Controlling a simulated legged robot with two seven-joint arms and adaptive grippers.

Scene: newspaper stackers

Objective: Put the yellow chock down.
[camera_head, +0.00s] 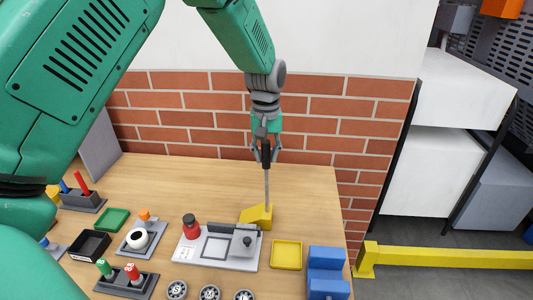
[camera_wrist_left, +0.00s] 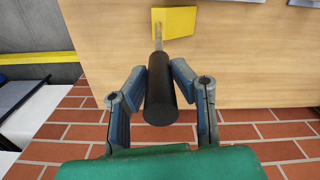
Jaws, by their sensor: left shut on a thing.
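The yellow chock (camera_head: 255,215) is a wedge on the end of a long thin rod with a black handle (camera_head: 266,154). My left gripper (camera_head: 265,148) is shut on the black handle, and the rod hangs nearly upright below it. In the left wrist view the handle (camera_wrist_left: 161,90) sits between the two fingers, and the chock (camera_wrist_left: 176,28) shows beyond it against the wood. The chock is low, at the back right corner of the grey board (camera_head: 190,250); I cannot tell whether it touches the table. My right gripper is not in view.
A yellow tray (camera_head: 287,254) and blue blocks (camera_head: 327,272) stand to the right. The brick wall (camera_head: 310,125) is close behind. Bare wood (camera_head: 185,185) lies left of the chock.

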